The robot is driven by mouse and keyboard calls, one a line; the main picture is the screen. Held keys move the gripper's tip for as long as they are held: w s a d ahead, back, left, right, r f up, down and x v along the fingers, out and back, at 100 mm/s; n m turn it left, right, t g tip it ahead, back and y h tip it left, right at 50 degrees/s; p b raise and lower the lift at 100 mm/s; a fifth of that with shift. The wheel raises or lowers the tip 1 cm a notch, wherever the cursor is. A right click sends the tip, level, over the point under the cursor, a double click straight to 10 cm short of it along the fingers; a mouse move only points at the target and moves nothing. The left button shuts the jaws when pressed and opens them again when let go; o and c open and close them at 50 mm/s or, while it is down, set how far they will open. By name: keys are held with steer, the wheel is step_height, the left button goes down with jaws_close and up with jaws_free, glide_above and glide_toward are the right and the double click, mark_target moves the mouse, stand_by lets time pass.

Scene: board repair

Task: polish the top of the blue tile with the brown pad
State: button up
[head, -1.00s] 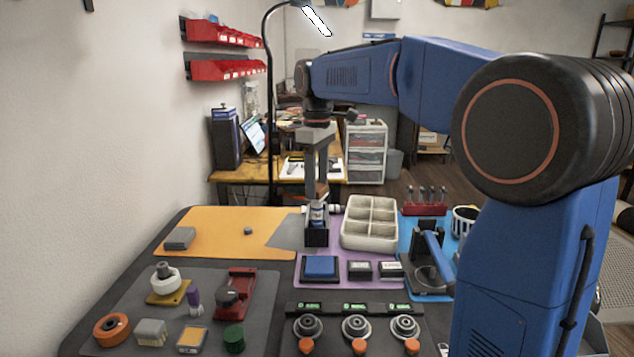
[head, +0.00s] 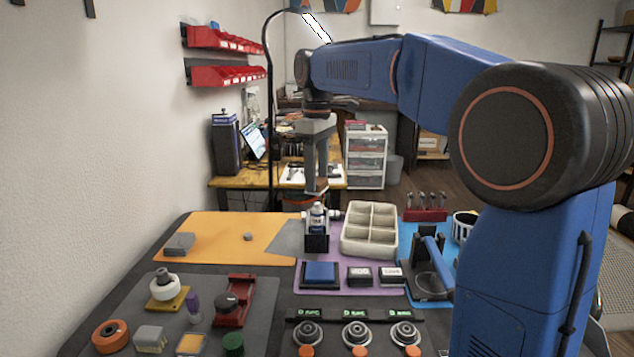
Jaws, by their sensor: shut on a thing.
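The blue tile (head: 320,270) lies flat in a dark holder on the purple mat, at the middle of the table. Its top faces up and is clear. My gripper (head: 316,186) points down above the back part of the table, behind and well above the tile. It is shut on a small brownish thing between its fingertips, which I take for the brown pad (head: 316,189). The pad is small at this distance and mostly hidden by the fingers. It does not touch the tile.
A bottle (head: 317,217) stands in a black holder below my gripper. A beige divided tray (head: 370,230) is to its right. Two small labelled blocks (head: 359,275) (head: 391,275) sit right of the tile. Several dials line the front. The orange mat (head: 215,230) is mostly clear.

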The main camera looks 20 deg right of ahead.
steer(key=shift+r, duration=1.75)
steer(key=shift+f, duration=0.1)
